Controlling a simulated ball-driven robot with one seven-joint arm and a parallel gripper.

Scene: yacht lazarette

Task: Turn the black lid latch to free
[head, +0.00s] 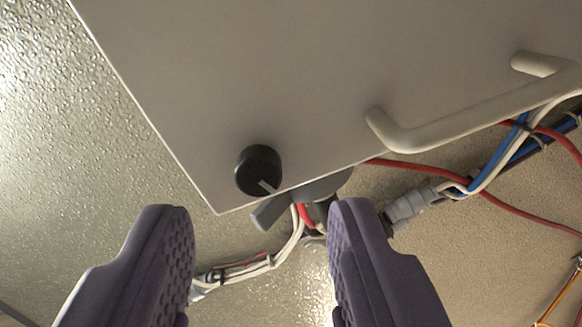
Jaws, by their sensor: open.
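The black lid latch (258,170) is a round knob near the lower corner of a pale grey lid (270,80). A short light mark shows on its face, slanting toward the lid's edge. A dark tab (270,212) sticks out beside the knob past the lid's edge, with a dark rounded part behind it. My gripper (262,222) is open and empty, its two purple fingers spread left and right below the latch in the picture. Neither finger appears to touch the latch; the distance in depth is hard to tell.
A pale bar handle (470,112) is fixed to the lid at the right. Red, white and blue cables run beyond the lid's edge, with a grey connector (410,206) right of my right finger. A rough pale wall (100,130) lies left of the lid.

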